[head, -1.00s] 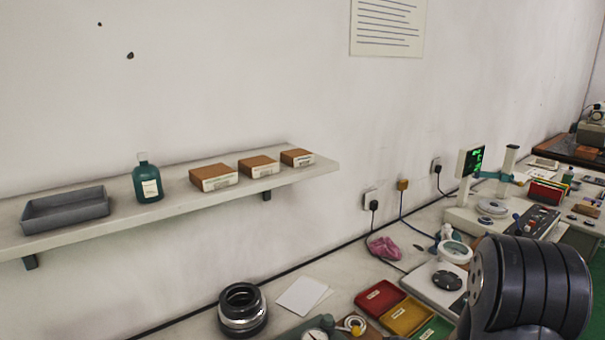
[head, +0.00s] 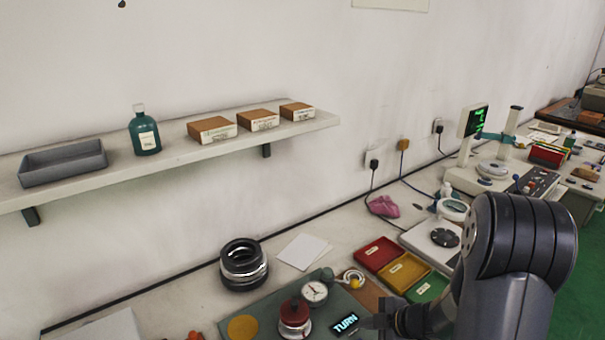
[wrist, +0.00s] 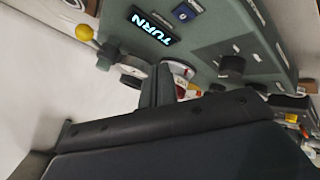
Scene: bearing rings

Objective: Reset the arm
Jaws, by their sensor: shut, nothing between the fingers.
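My arm stands at the right of the head view, with its dark wrist reaching left over the bench. My gripper (head: 374,322) is at the lower edge there, just right of the lit TURN display (head: 345,323). In the wrist view my gripper (wrist: 161,82) has its dark fingers together, with nothing between them. The grey-green device with the TURN display (wrist: 154,27) lies beyond the fingertips, and a yellow ball knob (wrist: 84,32) shows at its left. I cannot tell the exact gap between the fingers and the device.
A red-topped part (head: 294,318) and a dial gauge (head: 314,292) stand left of my gripper. Stacked bearing rings (head: 243,264) sit farther left. Red (head: 379,254), yellow (head: 403,274) and green trays lie behind it. A wall shelf (head: 180,160) runs above the bench.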

